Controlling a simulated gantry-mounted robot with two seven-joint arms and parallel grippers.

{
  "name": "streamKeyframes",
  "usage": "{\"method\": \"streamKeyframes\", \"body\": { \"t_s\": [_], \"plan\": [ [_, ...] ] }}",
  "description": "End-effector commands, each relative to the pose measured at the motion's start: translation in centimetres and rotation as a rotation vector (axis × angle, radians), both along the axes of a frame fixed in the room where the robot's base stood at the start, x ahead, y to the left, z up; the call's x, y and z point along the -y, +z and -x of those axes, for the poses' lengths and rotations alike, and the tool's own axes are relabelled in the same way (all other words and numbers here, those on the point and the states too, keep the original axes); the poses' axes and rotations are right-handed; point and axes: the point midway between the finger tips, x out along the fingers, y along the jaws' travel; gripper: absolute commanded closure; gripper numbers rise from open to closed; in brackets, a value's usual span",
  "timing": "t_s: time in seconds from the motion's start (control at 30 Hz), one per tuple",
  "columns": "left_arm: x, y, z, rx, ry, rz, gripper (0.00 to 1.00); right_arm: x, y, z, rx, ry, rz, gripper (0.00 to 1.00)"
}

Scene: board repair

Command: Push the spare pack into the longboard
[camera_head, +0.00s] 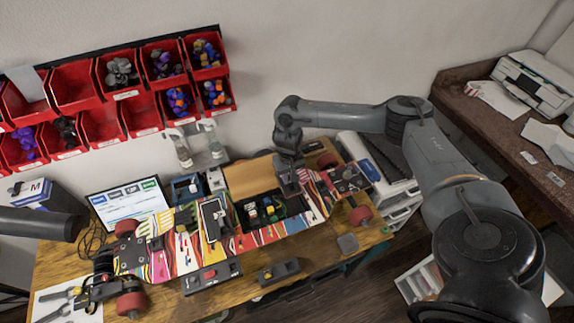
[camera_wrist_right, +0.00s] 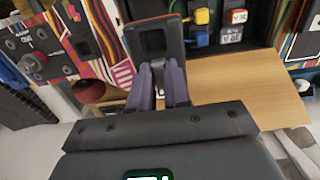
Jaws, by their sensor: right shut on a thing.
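The longboard (camera_head: 165,262) lies underside up on the wooden table, with colourful stripes and red wheels. Its open bay (camera_head: 268,212) holds coloured connectors and small dark modules, which also show in the right wrist view (camera_wrist_right: 232,35). My right gripper (camera_head: 288,178) is at the bay's right end. In the right wrist view, its fingers (camera_wrist_right: 172,85) are shut on a dark block with an orange edge (camera_wrist_right: 157,40), apparently the spare pack. The block is beside the connectors; whether it touches the bay floor is hidden. My left arm shows at the left edge, its gripper out of view.
Two dark grey units (camera_head: 212,276) (camera_head: 279,271) lie along the table's front edge. A laptop screen (camera_head: 128,203) stands behind the board at left. Red bins (camera_head: 140,113) hang on the wall. Spray bottles (camera_head: 181,150) stand at the back.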

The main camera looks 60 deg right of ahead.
Motion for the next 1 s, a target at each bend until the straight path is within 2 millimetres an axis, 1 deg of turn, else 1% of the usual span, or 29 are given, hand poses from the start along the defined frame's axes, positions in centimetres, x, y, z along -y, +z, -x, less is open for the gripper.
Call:
{"method": "streamKeyframes", "body": {
  "t_s": [0.03,0.1,0.23,0.43,0.67,1.0],
  "plan": [
    [-0.1,-1.1,0.0,0.0,0.0,-0.002,0.46,-0.2,-1.7,0.5,-0.002,0.002,-0.001,1.0],
    [-0.1,-1.6,0.0,0.001,-0.001,-0.003,0.46,-0.5,-2.9,1.0,0.0,0.002,0.0,1.0],
    [-0.2,-2.2,0.0,0.001,-0.001,-0.007,0.46,-0.8,-4.4,1.8,0.001,0.006,0.0,1.0],
    [-0.4,-2.7,-0.1,0.003,-0.004,-0.014,0.46,-0.9,-5.4,2.5,0.002,0.007,0.0,1.0],
    [-0.3,-3.5,-0.1,0.004,-0.004,-0.011,0.46,-0.8,-6.1,2.5,0.002,0.007,0.0,1.0],
    [0.0,-6.1,-0.1,0.004,0.003,0.003,0.46,-0.8,-8.0,2.5,0.004,0.006,0.0,1.0]
  ]
}}
